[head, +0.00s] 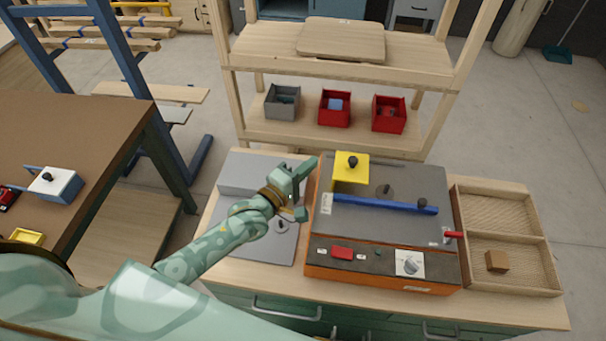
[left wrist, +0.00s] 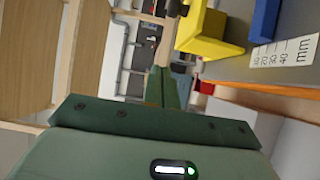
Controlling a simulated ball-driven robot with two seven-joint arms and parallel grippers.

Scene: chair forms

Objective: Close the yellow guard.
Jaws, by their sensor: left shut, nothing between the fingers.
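The yellow guard (head: 351,172) is a yellow block with a black knob on top, at the back left of a grey-topped orange machine (head: 420,188). It also shows at the upper right of the left wrist view (left wrist: 210,35), standing off the fingers. My left gripper (head: 309,166) is shut and empty, just left of the machine and the guard. It does not appear to touch the guard. My right gripper is not in view.
A blue bar (head: 385,204) with a black knob crosses the machine top in front of the guard. A red handle (head: 453,235) sticks out at the machine's right. A wooden tray (head: 515,197) holds a brown block. A wooden shelf (head: 340,75) with bins stands behind.

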